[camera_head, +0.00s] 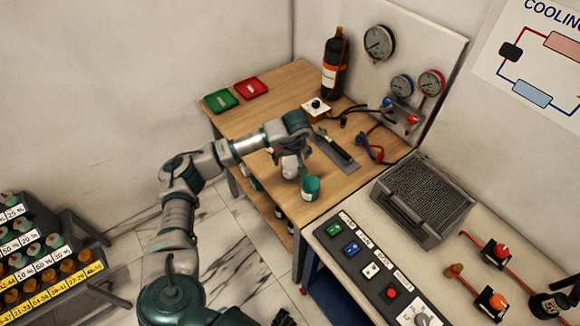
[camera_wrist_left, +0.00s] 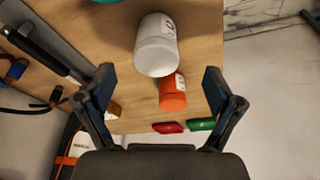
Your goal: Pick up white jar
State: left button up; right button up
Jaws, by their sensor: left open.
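The white jar (camera_head: 290,167) stands on the wooden table near its front edge, below my left gripper (camera_head: 300,143). In the left wrist view the white jar (camera_wrist_left: 157,48) shows large, with a printed label. It lies ahead of the two spread fingers of my left gripper (camera_wrist_left: 160,75). The fingers are open with nothing between them gripped. An orange jar (camera_wrist_left: 172,92) is close beside the white jar; in the head view the arm mostly hides it. My right gripper cannot be made out.
A teal jar (camera_head: 310,188) stands just right of the white jar. A flat grey tool with a black handle (camera_head: 338,150) lies further right. The table's left part is clear.

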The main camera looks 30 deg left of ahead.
aim_at(292, 165)
pick_arm(q)
jog(key=x, duration=0.5)
jog(key=shift+d, duration=0.3)
jog(key=x, duration=0.5)
jog(key=shift+w+a+f, duration=0.2)
jog(key=shift+w+a, duration=0.1)
jog(key=shift+a, duration=0.05)
jog(key=shift+d+r, duration=0.1)
jog(key=c, duration=1.3)
